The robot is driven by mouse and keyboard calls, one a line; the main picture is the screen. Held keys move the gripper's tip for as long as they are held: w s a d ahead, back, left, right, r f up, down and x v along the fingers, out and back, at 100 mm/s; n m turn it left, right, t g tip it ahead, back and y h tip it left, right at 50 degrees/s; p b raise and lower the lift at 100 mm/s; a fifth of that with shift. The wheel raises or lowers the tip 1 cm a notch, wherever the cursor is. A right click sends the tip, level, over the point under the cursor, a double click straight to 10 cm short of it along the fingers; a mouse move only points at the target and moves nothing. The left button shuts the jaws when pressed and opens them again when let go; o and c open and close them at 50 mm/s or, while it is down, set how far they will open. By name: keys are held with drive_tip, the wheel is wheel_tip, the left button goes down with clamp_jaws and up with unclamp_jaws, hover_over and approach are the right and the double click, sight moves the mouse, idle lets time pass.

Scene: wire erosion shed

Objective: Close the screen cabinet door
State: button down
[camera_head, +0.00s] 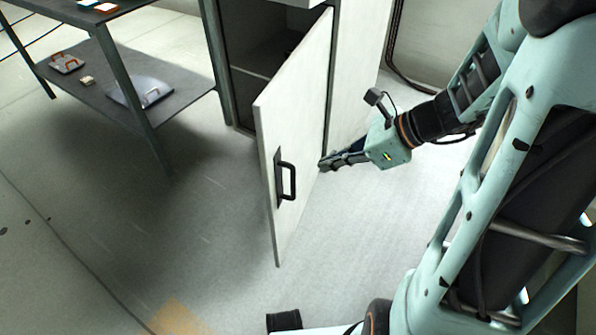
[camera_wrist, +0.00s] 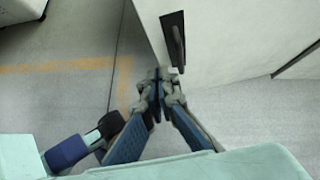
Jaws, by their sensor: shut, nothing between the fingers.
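The screen cabinet door (camera_head: 296,130) is white and stands wide open, swung out from the cabinet (camera_head: 355,70). I cannot tell whether the tips touch.
A dark metal shelf table (camera_head: 130,80) stands left of the cabinet, with several small items on it. The cabinet's inside (camera_head: 262,50) is dark, with a shelf. The floor (camera_head: 215,225) in front is clear, with orange markings (camera_wrist: 60,66). A cable (camera_head: 395,60) runs along the wall at right.

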sight(272, 175)
drive_tip(key=shift+w+a+r+b+x, duration=0.25)
drive_tip(key=shift+b+x, duration=0.6)
drive_tip(key=shift+x, duration=1.3)
drive_tip(key=shift+a+r+b+x, duration=0.4)
drive_tip(key=shift+b+x, duration=0.4)
drive_tip(key=shift+x, duration=1.3)
drive_tip(key=shift+w+a+r+b+x, duration=0.25)
drive_tip(key=shift+b+x, duration=0.6)
drive_tip(key=shift+x, duration=1.3)
drive_tip(key=shift+a+r, duration=0.1)
drive_tip(key=shift+a, duration=0.1)
